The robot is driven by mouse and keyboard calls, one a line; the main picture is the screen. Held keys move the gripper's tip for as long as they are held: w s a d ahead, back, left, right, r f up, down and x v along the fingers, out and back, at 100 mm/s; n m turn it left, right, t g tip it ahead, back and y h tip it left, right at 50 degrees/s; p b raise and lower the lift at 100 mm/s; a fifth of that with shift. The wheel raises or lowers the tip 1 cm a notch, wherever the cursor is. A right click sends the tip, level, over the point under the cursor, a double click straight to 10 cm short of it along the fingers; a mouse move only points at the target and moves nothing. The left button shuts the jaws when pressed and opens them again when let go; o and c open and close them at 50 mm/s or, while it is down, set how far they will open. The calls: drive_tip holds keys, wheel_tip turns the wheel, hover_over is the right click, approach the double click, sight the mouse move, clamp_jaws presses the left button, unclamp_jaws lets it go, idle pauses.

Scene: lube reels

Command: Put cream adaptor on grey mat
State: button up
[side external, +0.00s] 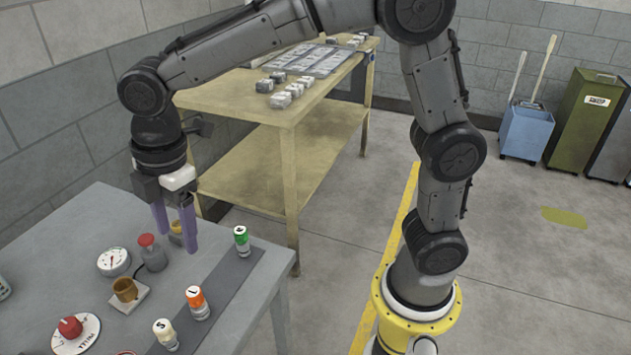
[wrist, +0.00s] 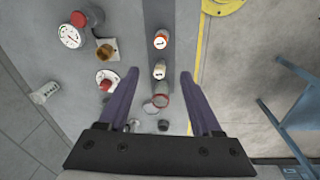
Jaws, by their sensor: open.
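A cream-topped cylinder (side external: 165,333) marked 5 stands at the near end of a dark grey strip (side external: 222,283), the only mat-like surface I see on the table. In the wrist view the strip (wrist: 158,15) runs down from the top edge. My gripper (side external: 176,238) has purple fingers, spread apart, above the far part of the table. In the wrist view the open fingers (wrist: 160,82) flank the strip. A small yellowish piece (side external: 177,229) shows between or behind the fingers; I cannot tell which. No hold on anything is visible.
An orange-topped cylinder (side external: 197,302) and a green-topped cylinder (side external: 241,240) stand along the strip. Left of it are a red-topped button (side external: 148,247), a gauge (side external: 113,262), a brown cup (side external: 125,290) and a red-knobbed dial (side external: 72,328). The strip is clear between orange and green.

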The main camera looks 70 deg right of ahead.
drive_tip(key=s+d+r+m+t, duration=0.3)
drive_tip(key=s+d+r+m, duration=0.2)
drive_tip(key=s+d+m, duration=0.55)
drive_tip(key=s+d+f+m+t, duration=0.1)
drive_tip(key=s+d+f+m, duration=0.2)
drive_tip(key=s+d+m, duration=0.3)
drive_tip(key=s+d, duration=0.1)
drive_tip(key=s, duration=0.2)
drive_tip(key=shift+s+d+t+h, duration=0.15)
drive_tip(key=shift+d+t+h, duration=0.1)
drive_tip(key=shift+t+h, duration=0.05)
